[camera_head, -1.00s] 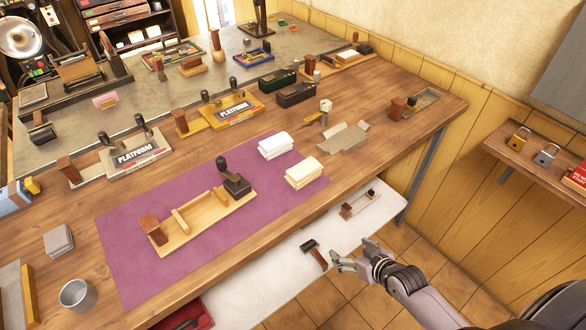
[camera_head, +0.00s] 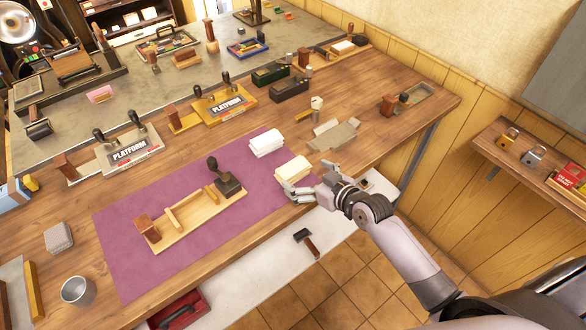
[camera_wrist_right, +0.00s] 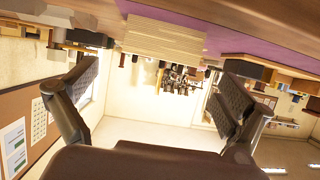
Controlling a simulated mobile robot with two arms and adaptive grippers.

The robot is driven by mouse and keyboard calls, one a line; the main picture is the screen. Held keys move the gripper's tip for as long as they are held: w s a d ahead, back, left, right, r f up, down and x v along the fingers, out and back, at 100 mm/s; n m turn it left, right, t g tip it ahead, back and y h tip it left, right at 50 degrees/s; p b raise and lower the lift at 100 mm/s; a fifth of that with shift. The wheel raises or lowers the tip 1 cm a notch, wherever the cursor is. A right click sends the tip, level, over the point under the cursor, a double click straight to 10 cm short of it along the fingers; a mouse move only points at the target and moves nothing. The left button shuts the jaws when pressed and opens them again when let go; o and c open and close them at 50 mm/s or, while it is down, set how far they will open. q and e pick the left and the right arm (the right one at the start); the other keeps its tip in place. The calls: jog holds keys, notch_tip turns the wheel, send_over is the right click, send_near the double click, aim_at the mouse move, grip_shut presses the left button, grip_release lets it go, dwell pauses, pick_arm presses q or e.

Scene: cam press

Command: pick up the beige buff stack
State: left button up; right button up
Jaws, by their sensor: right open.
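The beige buff stack (camera_head: 292,168) lies on the right part of the purple mat (camera_head: 125,265), near the table's front edge. In the right wrist view, which looks upside down, its layered side (camera_wrist_right: 165,38) shows ahead of the gap between my fingers. My right gripper (camera_head: 289,191) is at the front side of the stack. Its two dark fingers (camera_wrist_right: 155,95) are wide apart with nothing between them. In the head view the fingers partly cover the stack's front lower edge; whether they touch it I cannot tell. My left gripper is not in view.
A whiter stack (camera_head: 267,143) lies just behind the beige one. A wooden fixture with a dark-handled stamp (camera_head: 228,182) stands to the left on the mat. A white shelf (camera_head: 270,262) is below the table edge.

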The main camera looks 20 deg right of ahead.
aim_at(293, 166)
jog(key=shift+p+x, duration=0.7)
jog(key=shift+x, duration=2.5)
jog(key=shift+c, duration=0.2)
jog(key=c, duration=1.2)
jog(key=shift+c, duration=0.3)
jog(key=shift+r, duration=0.2)
